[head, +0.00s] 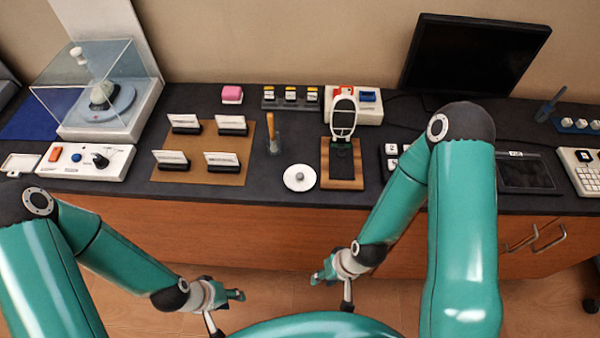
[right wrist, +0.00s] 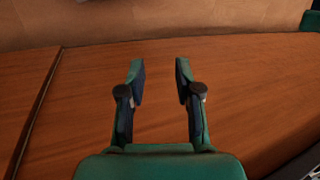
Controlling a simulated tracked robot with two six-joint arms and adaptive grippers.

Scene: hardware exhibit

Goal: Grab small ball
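A small grey ball-like thing (head: 299,175) sits at the middle of a white round dish (head: 291,185) near the counter's front edge; I cannot tell whether it is a loose ball or a knob. My right gripper (head: 331,291) is open and empty, below and in front of the counter. In the right wrist view its two fingers (right wrist: 160,72) are apart, facing the brown cabinet front, with no ball in sight. My left gripper (head: 226,309) is low in front of the cabinet to the left, its fingers apart and empty.
The dark counter (head: 270,200) holds a wooden stand with an oval frame (head: 342,178) right of the dish, an upright brown-handled tool (head: 273,138) behind it and a card board (head: 200,185) left. A glass case (head: 60,90) and monitor (head: 470,58) stand further back.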

